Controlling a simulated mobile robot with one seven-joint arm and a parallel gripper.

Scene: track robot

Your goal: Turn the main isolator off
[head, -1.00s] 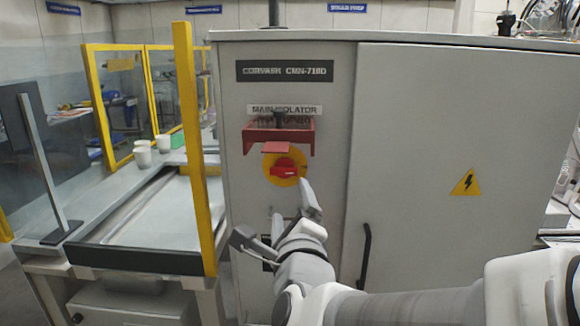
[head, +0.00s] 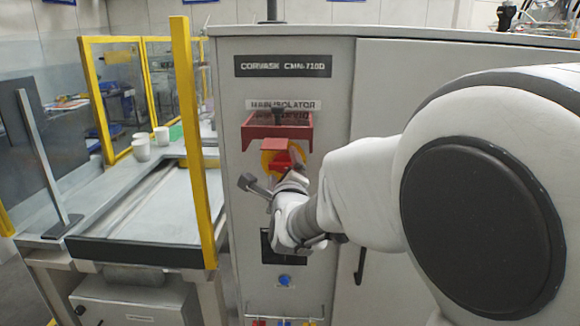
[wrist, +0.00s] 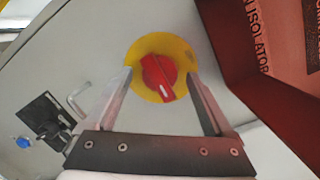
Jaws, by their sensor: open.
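The main isolator is a red rotary handle (wrist: 158,77) on a round yellow plate (wrist: 175,48), set in the grey cabinet front. In the head view the red handle (head: 283,160) is partly hidden by my gripper. A red hinged guard (head: 277,130) juts out above it, below the "MAIN ISOLATOR" label (head: 283,105). The guard (wrist: 265,75) fills the right of the wrist view. My gripper (wrist: 158,74) is open, its fingertips on either side of the handle in the picture. I cannot tell whether they touch it.
Below the isolator are a black panel (head: 268,248) and a blue button (head: 285,280). A black door handle (head: 361,266) is to the right. A yellow post (head: 192,140) and a conveyor bench (head: 140,210) with white cups (head: 141,148) stand at left.

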